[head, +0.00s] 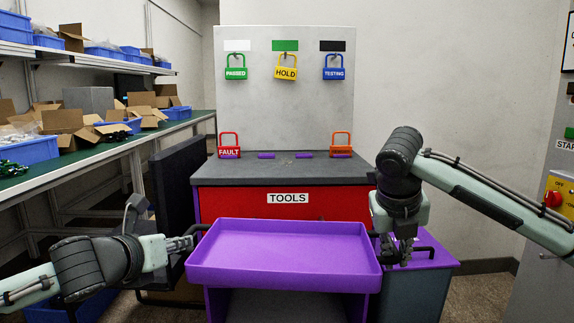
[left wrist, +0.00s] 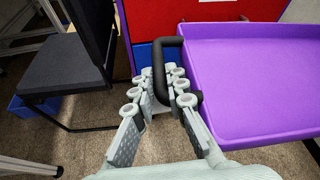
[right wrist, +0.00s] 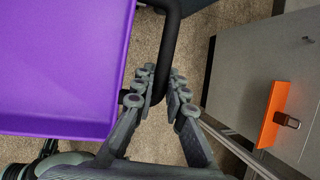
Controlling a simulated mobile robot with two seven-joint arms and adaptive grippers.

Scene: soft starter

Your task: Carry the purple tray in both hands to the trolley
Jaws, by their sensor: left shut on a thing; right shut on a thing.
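The purple tray (head: 285,250) is empty and looks about level in the middle of the head view. It also shows in the left wrist view (left wrist: 250,85) and in the right wrist view (right wrist: 60,70). My left gripper (head: 190,240) is shut on the black handle (left wrist: 168,43) at the tray's left end. My right gripper (head: 400,250) is shut on the black handle (right wrist: 170,35) at its right end. Purple uprights (head: 217,305) and a grey shelf show below the tray; I cannot tell whether they belong to the trolley or whether the tray touches them.
A red cabinet marked TOOLS (head: 250,205) stands behind the tray, with padlocks on its grey top and back panel. A purple-topped bin (head: 430,262) is at the right. A dark chair (head: 180,185) and shelving with boxes (head: 60,170) are at the left. Grey floor shows at the far right.

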